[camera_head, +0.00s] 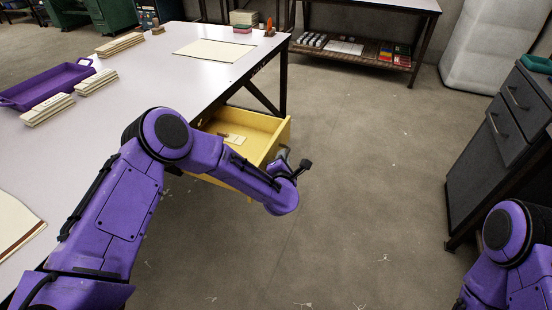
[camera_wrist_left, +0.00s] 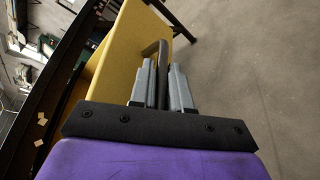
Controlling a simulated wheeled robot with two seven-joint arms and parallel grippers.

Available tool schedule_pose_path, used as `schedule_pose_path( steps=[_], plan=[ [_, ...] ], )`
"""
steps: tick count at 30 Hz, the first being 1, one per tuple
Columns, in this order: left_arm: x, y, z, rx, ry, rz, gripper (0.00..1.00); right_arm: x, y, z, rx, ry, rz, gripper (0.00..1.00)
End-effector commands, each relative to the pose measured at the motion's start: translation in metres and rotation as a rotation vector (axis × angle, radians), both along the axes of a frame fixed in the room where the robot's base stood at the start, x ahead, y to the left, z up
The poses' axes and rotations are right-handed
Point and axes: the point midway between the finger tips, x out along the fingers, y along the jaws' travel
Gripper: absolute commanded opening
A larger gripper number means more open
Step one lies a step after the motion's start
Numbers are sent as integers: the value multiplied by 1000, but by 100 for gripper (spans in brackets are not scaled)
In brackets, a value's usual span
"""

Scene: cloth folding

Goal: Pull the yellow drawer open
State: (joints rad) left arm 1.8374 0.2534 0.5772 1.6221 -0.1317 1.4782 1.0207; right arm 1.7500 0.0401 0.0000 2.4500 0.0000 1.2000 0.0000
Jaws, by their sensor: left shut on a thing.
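The yellow drawer (camera_head: 268,124) sticks out from under the white table, open, with a small light card and a small brown item inside. In the left wrist view the yellow drawer's front (camera_wrist_left: 128,50) fills the upper left. My left gripper (camera_head: 284,158) is at the drawer's front, partly hidden behind my own wrist in the head view. In the left wrist view my left gripper (camera_wrist_left: 164,85) is shut on the drawer's dark bar handle (camera_wrist_left: 161,49), which stands between its two grey fingers. My right arm shows at the lower right of the head view, but its gripper is out of view.
The white table (camera_head: 120,80) holds a purple tray (camera_head: 62,82), several stacks of folded cloth and a flat cloth (camera_head: 213,50). A dark cabinet (camera_head: 500,135) stands at the right. The grey floor in front of the drawer is mostly clear.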

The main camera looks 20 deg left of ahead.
Motion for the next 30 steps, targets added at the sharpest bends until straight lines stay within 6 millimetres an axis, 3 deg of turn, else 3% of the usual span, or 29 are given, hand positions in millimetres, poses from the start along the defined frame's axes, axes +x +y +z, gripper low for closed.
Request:
schedule_pose_path(
  steps=[11,12,21,25,30],
  plan=[
    [-1,-2,-1,-1,2,0,0,0,0,0,0,0,0,47],
    [-1,-2,-1,-1,2,0,23,0,0,0,0,0,0,47],
    [-2,-2,0,0,1,-1,23,0,0,0,0,0,0,47],
    [-17,-7,5,-1,2,-2,23,0,0,3,0,0,0,47],
    [-57,-18,14,0,3,-5,23,0,0,8,0,0,0,47]
  ],
)
